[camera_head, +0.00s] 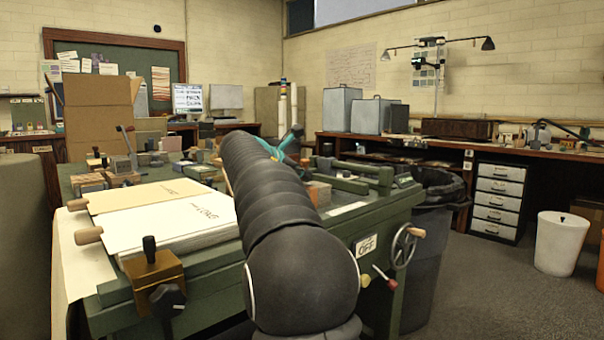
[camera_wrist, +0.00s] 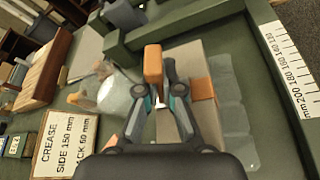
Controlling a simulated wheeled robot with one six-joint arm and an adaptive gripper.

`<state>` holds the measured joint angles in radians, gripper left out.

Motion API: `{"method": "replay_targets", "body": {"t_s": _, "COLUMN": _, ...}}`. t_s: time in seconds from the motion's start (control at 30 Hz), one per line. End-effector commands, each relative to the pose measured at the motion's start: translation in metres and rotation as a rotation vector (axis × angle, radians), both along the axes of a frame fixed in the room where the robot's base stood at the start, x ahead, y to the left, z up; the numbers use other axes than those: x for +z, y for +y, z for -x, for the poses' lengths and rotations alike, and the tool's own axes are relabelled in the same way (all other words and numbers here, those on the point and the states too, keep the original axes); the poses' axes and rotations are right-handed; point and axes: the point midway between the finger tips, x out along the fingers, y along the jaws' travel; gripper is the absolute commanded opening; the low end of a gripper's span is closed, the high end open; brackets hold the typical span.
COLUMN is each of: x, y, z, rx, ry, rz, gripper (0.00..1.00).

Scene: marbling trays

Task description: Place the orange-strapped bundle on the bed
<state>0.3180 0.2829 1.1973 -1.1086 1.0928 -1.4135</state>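My gripper (camera_wrist: 155,88) shows in the wrist view with its two dark, teal-marked fingers apart. An upright orange-brown piece (camera_wrist: 154,64) stands at the fingertips, between them. Whether the fingers touch it is not clear. A second orange-brown patch (camera_wrist: 203,88) lies right of the fingers across a grey-beige flat piece (camera_wrist: 192,58); these look like parts of the orange-strapped bundle, mostly hidden by the fingers. In the head view my arm covers most of this spot; a brownish block (camera_head: 319,192) shows just right of it. The green machine bed (camera_head: 372,212) lies below.
A ruler strip (camera_wrist: 288,65) runs along the bed's right side. A crease-dimension card (camera_wrist: 62,143) and a clear rounded object (camera_wrist: 112,96) lie left of the gripper. In the head view, paper stacks (camera_head: 165,222) cover the bed's left part. A handwheel (camera_head: 404,246) projects at the front.

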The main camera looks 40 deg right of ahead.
Motion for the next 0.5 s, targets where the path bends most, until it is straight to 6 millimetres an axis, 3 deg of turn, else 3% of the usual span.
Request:
{"method": "replay_targets", "body": {"t_s": 0.03, "x": -0.0002, "y": -0.0001, "z": 0.0, "rx": 0.0, "ry": 0.0, "rz": 0.0, "gripper": 0.14}}
{"method": "replay_targets", "body": {"t_s": 0.1, "x": -0.0002, "y": -0.0001, "z": 0.0, "rx": 0.0, "ry": 0.0, "rz": 0.0, "gripper": 0.31}}
{"method": "replay_targets", "body": {"t_s": 0.5, "x": 0.0037, "y": 0.0036, "z": 0.0005, "rx": 0.001, "ry": 0.0, "rz": 0.001, "gripper": 0.31}}
